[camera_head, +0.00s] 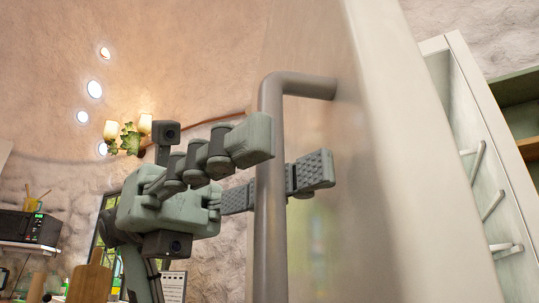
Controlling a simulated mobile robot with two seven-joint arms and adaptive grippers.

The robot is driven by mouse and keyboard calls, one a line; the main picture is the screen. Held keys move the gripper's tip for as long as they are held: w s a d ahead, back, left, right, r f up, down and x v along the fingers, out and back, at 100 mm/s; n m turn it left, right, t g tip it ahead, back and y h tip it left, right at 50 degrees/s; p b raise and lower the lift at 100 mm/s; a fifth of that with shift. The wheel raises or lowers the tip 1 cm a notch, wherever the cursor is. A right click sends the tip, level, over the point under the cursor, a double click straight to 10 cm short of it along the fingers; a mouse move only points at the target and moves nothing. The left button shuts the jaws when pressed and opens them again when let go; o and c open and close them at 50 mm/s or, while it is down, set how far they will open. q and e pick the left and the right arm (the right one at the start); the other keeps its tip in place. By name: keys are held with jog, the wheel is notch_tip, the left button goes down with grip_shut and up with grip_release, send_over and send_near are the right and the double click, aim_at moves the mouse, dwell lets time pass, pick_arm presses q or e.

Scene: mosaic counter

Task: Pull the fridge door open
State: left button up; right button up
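The fridge door (385,190) fills the middle of the head view, and its pale edge stands out from the white frame at the right, so it appears open. A long grey bar handle (271,230) runs upright along the door and bends into it at the top. My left gripper (285,160) is at the handle with its fingers spread apart. One finger reaches in front of the bar, and the other passes behind it, between bar and door. I cannot tell whether either finger touches the bar. My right gripper is not in view.
A white frame (478,125) with several pale rails stands right of the door, beside a green-and-wood shelf. At the far left are a dark microwave (30,228) and a wooden board (90,283). A wall lamp (128,132) hangs behind.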

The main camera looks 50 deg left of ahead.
pick_arm(q)
jog(key=s+a, duration=0.1)
jog(key=a, duration=1)
jog(key=shift+s+a, duration=0.3)
